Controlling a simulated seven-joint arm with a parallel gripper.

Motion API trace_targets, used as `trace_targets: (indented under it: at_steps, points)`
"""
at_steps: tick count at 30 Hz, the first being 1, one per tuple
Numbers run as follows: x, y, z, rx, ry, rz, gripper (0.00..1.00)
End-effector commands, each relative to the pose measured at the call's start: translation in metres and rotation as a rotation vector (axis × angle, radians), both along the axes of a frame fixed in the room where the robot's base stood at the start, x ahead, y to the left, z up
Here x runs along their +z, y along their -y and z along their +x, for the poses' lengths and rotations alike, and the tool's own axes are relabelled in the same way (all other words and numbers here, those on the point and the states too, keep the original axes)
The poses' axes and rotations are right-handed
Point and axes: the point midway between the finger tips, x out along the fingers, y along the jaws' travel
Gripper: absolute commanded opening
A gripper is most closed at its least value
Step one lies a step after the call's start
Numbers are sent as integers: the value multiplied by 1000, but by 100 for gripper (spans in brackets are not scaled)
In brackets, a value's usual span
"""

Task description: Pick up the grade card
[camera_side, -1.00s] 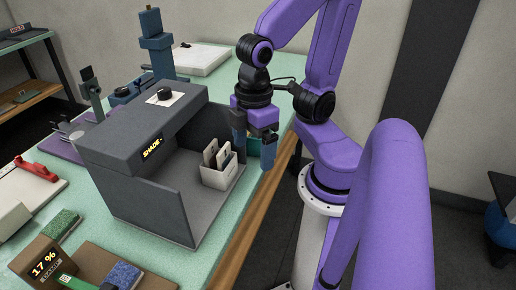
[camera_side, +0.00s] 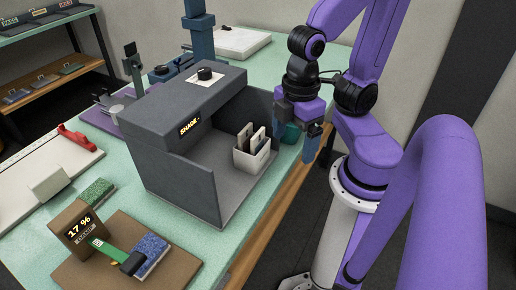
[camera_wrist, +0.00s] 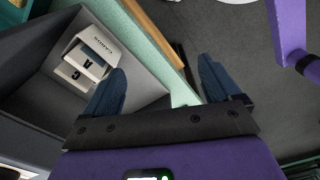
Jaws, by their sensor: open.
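Pale grade cards (camera_side: 257,139) stand in a small white holder (camera_side: 249,164) inside the grey shade booth, near its open right side. In the wrist view the holder (camera_wrist: 101,42) reads "CARDS", and cards marked A (camera_wrist: 86,62) and C (camera_wrist: 75,75) show beside the left finger. My gripper (camera_side: 298,133) is open and empty, pointing down just right of the holder, near the table edge. In the wrist view the blue fingers of my gripper (camera_wrist: 160,78) are wide apart with only table edge and floor between them.
The grey booth (camera_side: 180,165) with its "SHADE" sign has walls around the holder. A "17 %" display (camera_side: 76,226) and a blue tuft sample (camera_side: 150,252) sit at front left. The wooden table edge (camera_side: 252,262) runs along the right.

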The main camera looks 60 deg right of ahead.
Motion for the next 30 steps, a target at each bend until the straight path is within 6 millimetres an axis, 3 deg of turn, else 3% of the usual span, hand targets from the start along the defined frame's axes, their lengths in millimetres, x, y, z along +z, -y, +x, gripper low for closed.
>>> trace_targets:
  at_steps: [14,15,20,21,30]
  points:
    - [0,0,0,0,0,0,90]
    - [0,0,0,0,0,0,87]
    - [0,0,0,0,0,0,35]
    - [0,0,0,0,0,0,29]
    - [-1,1,1,6,-1,-12,29]
